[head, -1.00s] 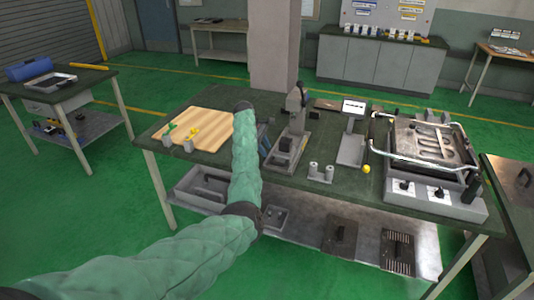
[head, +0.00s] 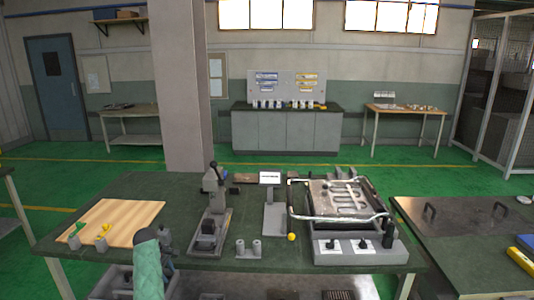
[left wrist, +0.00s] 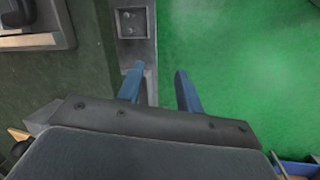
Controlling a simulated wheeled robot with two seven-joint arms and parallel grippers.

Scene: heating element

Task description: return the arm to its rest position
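My left arm, in a pale green sleeve, comes up from the bottom left of the head view. Its dark wrist and left gripper (head: 168,246) are at the front edge of the workbench (head: 120,195), right of the wooden board. In the left wrist view the two blue fingers of the left gripper (left wrist: 158,78) stand apart with nothing between them. My right arm and gripper are in neither view.
A second table (head: 455,225) is at right.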

